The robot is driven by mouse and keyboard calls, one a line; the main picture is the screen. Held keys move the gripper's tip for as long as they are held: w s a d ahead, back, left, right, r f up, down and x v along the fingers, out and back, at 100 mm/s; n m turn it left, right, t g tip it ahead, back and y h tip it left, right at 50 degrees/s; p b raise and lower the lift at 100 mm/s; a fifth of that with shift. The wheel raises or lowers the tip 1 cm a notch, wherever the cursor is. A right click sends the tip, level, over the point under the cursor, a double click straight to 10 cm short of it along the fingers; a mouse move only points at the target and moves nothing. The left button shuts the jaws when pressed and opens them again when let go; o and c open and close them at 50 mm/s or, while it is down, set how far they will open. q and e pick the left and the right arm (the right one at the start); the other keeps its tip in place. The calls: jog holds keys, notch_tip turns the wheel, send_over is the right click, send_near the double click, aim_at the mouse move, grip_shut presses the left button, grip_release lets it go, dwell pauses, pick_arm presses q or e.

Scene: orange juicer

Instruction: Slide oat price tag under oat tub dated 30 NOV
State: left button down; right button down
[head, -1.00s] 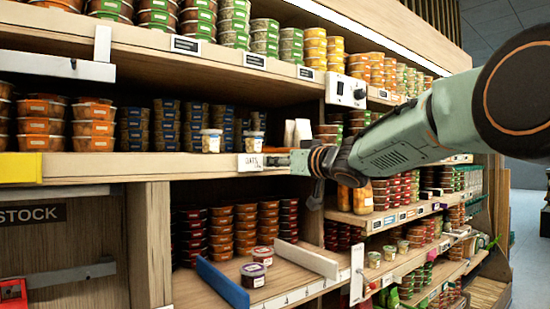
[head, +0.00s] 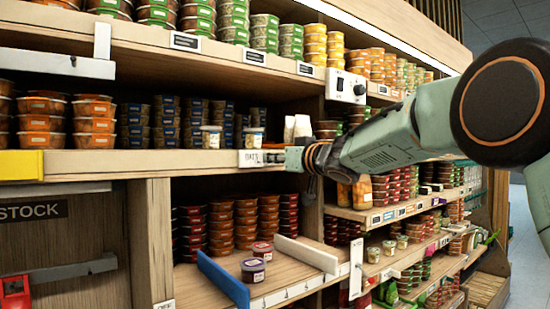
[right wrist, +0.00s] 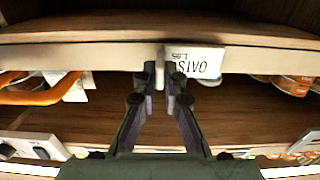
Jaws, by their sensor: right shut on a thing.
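The oat price tag (head: 252,159) is a small white card at the front edge of the middle shelf. In the right wrist view the tag (right wrist: 197,63) reads OATS, upside down, against the shelf edge. My right gripper (head: 284,158) is shut on the tag at its right side; its fingertips (right wrist: 163,75) meet at one end of the card. Two small clear tubs with pale contents stand on the shelf behind: a left tub (head: 211,138) and a right tub (head: 254,138), just above the tag. Their dates are too small to read. My left gripper is out of view.
A control box (head: 346,87) is on the upright above my arm. Below are a blue divider (head: 223,281), a white divider (head: 307,254) and purple-lidded tubs (head: 253,270).

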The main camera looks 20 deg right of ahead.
jog(key=shift+s+r, duration=0.1)
jog(key=shift+r, duration=0.25)
